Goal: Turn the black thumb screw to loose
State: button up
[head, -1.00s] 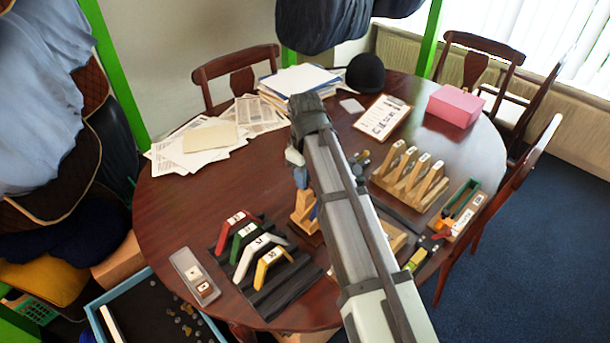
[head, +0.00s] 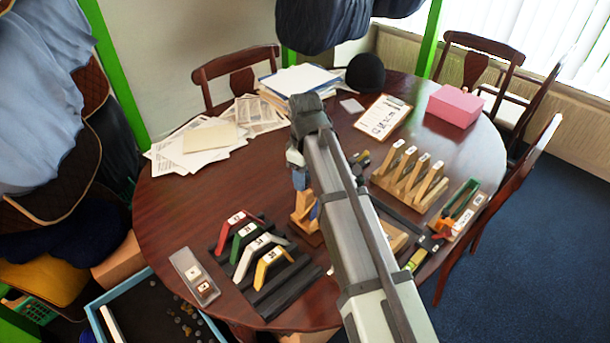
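My arm reaches in from the lower right and bends at the middle of the table. Its end part, with my gripper (head: 301,180), shows only as a narrow grey-blue strip left of the arm link. The fingertips are hidden, so I cannot see whether they are open or what they touch. A small wooden stand (head: 304,210) with a bit of blue beside it stands just below that strip, partly covered by my arm. I cannot make out the black thumb screw; it may be behind my arm.
On the round table (head: 200,222), a black rack (head: 270,290) holds red, green, white and yellow angled pieces. A wooden slotted rack (head: 410,178) stands right of my arm. A grey tray (head: 186,262), papers (head: 200,150), a clipboard (head: 383,117) and a pink box (head: 454,106) lie around.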

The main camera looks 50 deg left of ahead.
jog(key=shift+o, duration=0.3)
jog(key=shift+r, duration=0.1)
notch_tip(320, 180, up, 14)
dwell(0.5)
jog(key=shift+f, duration=0.2)
